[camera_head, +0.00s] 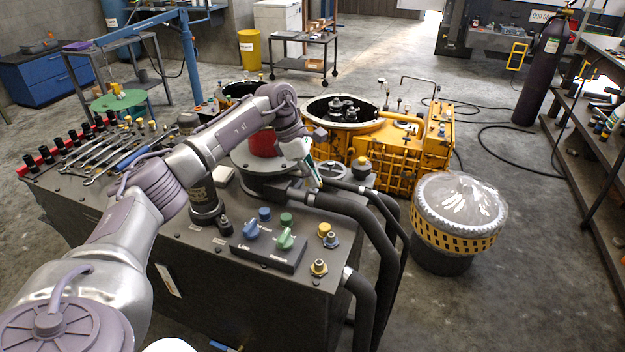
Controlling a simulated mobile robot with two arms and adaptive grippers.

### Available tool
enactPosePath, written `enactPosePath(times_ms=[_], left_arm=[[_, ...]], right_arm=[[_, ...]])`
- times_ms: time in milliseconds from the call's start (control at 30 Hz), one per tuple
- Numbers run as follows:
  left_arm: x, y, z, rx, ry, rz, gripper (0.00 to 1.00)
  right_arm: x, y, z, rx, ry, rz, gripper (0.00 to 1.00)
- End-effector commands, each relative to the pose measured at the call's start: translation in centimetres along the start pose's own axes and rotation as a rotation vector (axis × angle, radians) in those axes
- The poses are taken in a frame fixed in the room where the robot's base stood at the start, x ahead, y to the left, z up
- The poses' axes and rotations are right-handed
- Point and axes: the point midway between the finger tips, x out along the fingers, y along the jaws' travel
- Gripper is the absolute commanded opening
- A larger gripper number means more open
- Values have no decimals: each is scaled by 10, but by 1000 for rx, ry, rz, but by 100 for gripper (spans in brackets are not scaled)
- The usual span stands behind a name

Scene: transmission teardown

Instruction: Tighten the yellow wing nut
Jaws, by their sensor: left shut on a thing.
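A yellow knob-like part (324,229), the likeliest yellow wing nut, sits on the right part of the dark bench top; its wings are too small to make out. A brass fitting (319,268) stands in front of it. My left arm reaches across the bench from the lower left. My left gripper (312,178) points down beyond the yellow part, above the black hoses and apart from it. It is shut on a slim pale and teal object (312,165), partly hidden by the fingers. My right gripper is not in view.
Blue knobs (264,213) and green knobs (284,240) stand on a control box left of the yellow part. Black hoses (340,207) run over the bench's right edge. Wrenches (105,150) lie at the left. A yellow gearbox housing (395,155) stands behind.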

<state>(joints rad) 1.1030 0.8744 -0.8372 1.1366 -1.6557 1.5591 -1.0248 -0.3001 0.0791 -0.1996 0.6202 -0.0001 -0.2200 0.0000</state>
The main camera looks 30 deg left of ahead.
Motion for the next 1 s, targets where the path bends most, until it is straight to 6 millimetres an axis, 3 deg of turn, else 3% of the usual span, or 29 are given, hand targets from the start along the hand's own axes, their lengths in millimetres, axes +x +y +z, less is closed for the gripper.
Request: enactPosePath(times_ms=[333,900,1000], left_arm=[[-1,2,0,141,0,-53,0],[-2,2,1,172,0,-64,0],[-2,2,0,171,0,-64,19]], right_arm=[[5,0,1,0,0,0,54],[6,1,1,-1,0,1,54],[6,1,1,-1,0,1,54]])
